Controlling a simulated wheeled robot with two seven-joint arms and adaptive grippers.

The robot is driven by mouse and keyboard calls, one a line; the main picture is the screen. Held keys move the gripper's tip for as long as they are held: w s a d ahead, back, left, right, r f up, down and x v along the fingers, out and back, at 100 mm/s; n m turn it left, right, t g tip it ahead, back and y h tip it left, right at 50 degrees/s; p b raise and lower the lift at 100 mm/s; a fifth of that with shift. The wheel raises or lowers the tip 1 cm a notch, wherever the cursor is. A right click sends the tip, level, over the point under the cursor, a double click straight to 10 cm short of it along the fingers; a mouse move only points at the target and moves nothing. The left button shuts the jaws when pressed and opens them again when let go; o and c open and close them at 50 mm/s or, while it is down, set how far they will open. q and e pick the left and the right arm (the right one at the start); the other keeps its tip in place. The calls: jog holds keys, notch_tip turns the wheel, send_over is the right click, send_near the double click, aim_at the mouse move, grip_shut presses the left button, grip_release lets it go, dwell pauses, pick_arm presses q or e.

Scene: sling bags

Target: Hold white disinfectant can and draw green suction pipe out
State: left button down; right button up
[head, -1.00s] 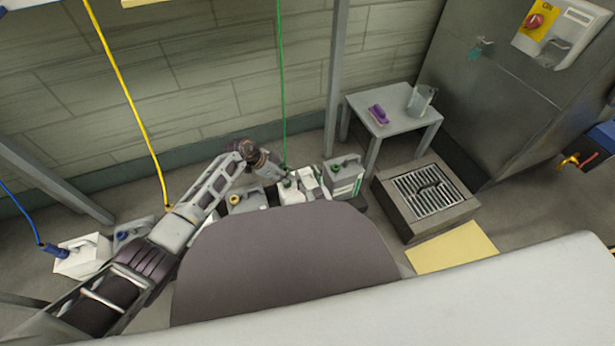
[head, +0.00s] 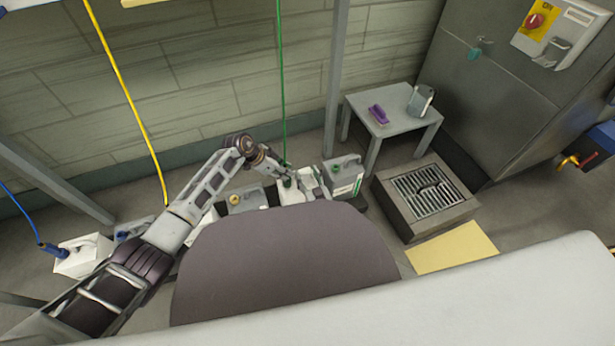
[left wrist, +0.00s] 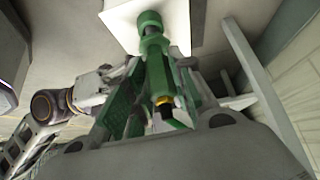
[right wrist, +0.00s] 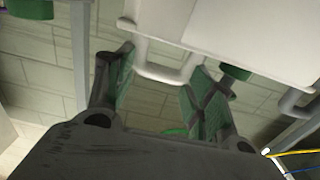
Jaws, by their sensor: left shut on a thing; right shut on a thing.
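The white disinfectant can (head: 287,197) stands on the floor by the wall, partly hidden by my arms and base. The green suction pipe (left wrist: 152,45) has a thick green fitting at the can's mouth. A thin green hose (head: 281,80) rises from it. My left gripper (left wrist: 158,78) is shut around the pipe's fitting just above the can. My right gripper (right wrist: 162,68) is shut on the can's handle (right wrist: 165,72), one green-padded finger on each side.
A grey can with green label (head: 343,176) stands close right; a grey can with yellow cap (head: 247,199) stands left. A grey post (head: 337,80) rises behind. A small table (head: 392,120) and a grated drain box (head: 400,208) lie right. A yellow hose (head: 125,90) hangs left.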

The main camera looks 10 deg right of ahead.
pick_arm(q)
notch_tip(320, 180, up, 19)
jog(key=shift+r, duration=0.15)
dwell(7.0)
